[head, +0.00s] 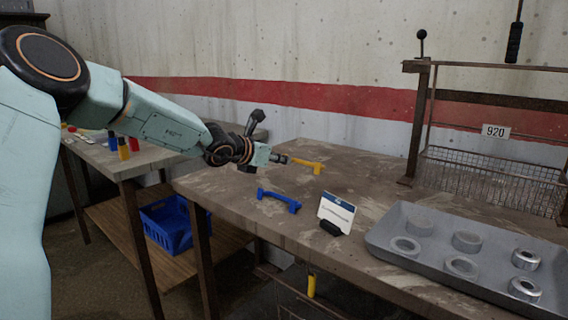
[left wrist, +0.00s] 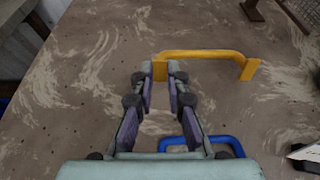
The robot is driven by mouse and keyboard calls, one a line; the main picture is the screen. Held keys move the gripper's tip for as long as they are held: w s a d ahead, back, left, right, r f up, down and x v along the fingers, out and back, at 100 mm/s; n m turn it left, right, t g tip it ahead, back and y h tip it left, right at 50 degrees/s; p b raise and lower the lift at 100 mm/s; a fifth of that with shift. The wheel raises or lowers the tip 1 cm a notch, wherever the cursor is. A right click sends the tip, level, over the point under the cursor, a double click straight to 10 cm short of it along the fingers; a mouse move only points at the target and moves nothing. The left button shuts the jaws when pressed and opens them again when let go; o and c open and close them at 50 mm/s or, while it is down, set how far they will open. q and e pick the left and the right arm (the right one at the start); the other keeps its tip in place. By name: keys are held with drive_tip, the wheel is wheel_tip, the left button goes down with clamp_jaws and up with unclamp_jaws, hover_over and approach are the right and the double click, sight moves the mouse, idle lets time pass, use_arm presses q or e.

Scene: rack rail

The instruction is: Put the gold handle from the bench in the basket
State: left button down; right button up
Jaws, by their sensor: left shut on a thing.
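The gold handle (head: 308,164) is a yellow-orange bar with bent ends, over the bench (head: 350,175). My left gripper (head: 282,159) is shut on its left end. In the left wrist view the fingertips (left wrist: 163,72) close on one end of the gold handle (left wrist: 205,54), and the bar reaches off to the right. I cannot tell whether the handle touches the bench or is just above it. A blue basket (head: 163,226) stands on the low wooden shelf at the left. My right gripper is not in view.
A blue handle (head: 279,200) lies on the bench, nearer than the gold one. A card on a black stand (head: 336,212) and a grey tray (head: 395,257) with several rings are at the right. A wire basket (head: 490,182) stands behind. Small coloured bottles (head: 123,148) stand on the left table.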

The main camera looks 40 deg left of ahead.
sight(280, 189)
use_arm(q)
wheel_tip(280, 189, down, 5)
drive_tip(key=shift+w+b, duration=0.15)
drive_tip(key=shift+b, duration=0.95)
drive_tip(key=shift+f+b, duration=0.3)
drive_tip(key=shift+f, duration=0.35)
drive_tip(key=shift+f, duration=0.1)
drive_tip(key=c, duration=1.3)
unclamp_jaws()
drive_tip(key=shift+c, duration=0.2)
